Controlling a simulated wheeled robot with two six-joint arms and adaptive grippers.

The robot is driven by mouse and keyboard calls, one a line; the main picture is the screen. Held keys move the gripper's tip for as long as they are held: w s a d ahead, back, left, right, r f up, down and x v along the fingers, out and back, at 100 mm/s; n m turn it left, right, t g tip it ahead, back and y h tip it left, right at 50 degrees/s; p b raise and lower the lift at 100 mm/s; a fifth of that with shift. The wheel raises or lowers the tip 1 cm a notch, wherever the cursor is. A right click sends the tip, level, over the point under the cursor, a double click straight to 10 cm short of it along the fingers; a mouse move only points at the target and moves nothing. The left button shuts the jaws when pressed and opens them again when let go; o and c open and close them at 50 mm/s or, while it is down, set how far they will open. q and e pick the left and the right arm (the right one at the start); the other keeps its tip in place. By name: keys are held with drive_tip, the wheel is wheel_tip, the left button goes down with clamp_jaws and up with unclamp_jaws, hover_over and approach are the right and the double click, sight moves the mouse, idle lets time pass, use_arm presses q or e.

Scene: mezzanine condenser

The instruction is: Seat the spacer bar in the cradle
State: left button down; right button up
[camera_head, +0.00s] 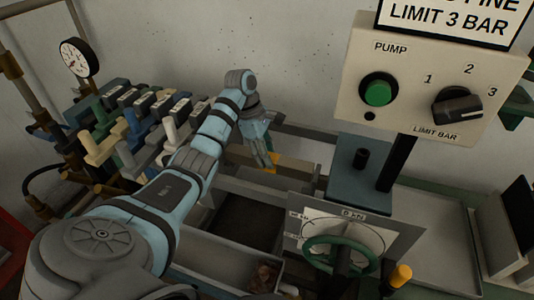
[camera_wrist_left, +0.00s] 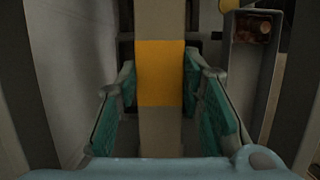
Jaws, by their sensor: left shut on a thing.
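The spacer bar (camera_wrist_left: 158,125) is a pale beige bar with a wide yellow band. It runs upright through the middle of the left wrist view, between the green-padded fingers. My left gripper (camera_wrist_left: 160,85) is shut on it at the yellow band. I cannot pick out the cradle with certainty. My right gripper is not in view.
A pump control box (camera_head: 436,85) with a green button stands at right, above a green handwheel (camera_head: 341,243). A rack of coloured valve levers (camera_head: 130,125) and a gauge (camera_head: 78,58) stand at left. A grey tray (camera_head: 435,225) at right looks empty.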

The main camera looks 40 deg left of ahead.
use_arm(q)
drive_tip(key=shift+f+b, duration=1)
drive_tip(key=shift+f, duration=0.4)
drive_tip(key=c, duration=1)
unclamp_jaws()
drive_tip(key=shift+s, duration=0.1)
